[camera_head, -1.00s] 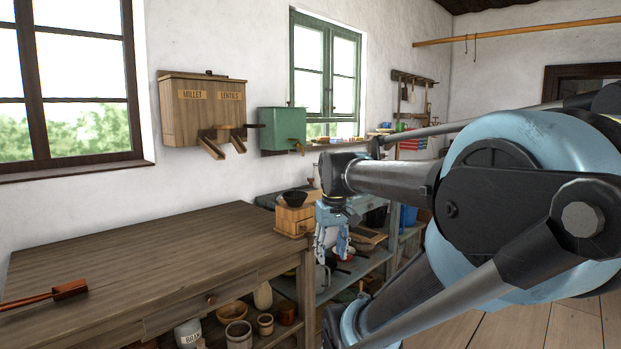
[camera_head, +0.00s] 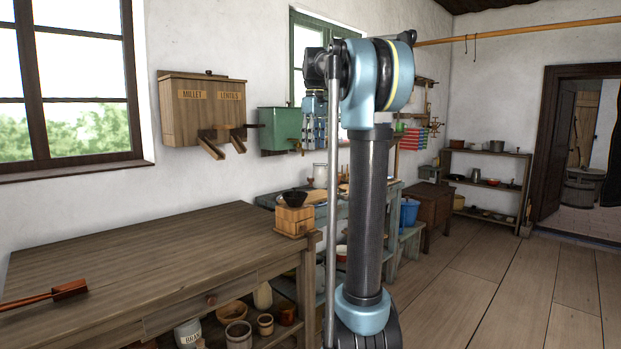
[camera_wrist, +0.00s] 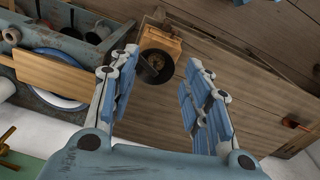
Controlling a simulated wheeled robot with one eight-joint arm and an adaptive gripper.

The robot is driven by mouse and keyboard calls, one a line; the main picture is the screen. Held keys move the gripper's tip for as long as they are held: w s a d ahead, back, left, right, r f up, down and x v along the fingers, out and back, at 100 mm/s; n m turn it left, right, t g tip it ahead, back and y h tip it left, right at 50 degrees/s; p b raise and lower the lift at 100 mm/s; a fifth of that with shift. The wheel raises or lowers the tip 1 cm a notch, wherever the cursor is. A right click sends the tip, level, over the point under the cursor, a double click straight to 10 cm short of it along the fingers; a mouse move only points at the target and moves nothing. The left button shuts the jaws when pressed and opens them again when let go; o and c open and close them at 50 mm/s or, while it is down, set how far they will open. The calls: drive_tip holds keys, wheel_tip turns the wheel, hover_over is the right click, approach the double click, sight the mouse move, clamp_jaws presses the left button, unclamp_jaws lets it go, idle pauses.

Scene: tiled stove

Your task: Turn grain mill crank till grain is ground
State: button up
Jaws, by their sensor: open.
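The grain mill (camera_head: 294,220) is a small light-wood box with a black bowl-shaped hopper (camera_head: 294,198) on top. It stands at the right end of the long wooden table. In the wrist view the mill (camera_wrist: 163,42) shows from above, with its dark hopper (camera_wrist: 156,68) between my fingers. I cannot make out its crank or what is in the hopper. My gripper (camera_head: 314,148) points down, above and a little to the right of the mill. In the wrist view my gripper (camera_wrist: 161,60) has its two fingers wide apart, with nothing held.
The long wooden table (camera_head: 150,255) is mostly clear, with a wooden mallet-like tool (camera_head: 70,289) at its left. A millet and lentils dispenser (camera_head: 200,110) and a green box (camera_head: 280,128) hang on the wall. A blue-grey bench with kitchenware stands behind the mill.

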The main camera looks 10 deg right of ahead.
drive_tip(key=w+r+n, duration=0.2)
drive_tip(key=w+r, duration=0.2)
drive_tip(key=w, duration=0.4)
drive_tip(key=f, duration=1.7)
drive_tip(key=shift+s+f, duration=0.2)
drive_tip(key=shift+f, duration=0.2)
clamp_jaws()
drive_tip(key=shift+d, duration=0.15)
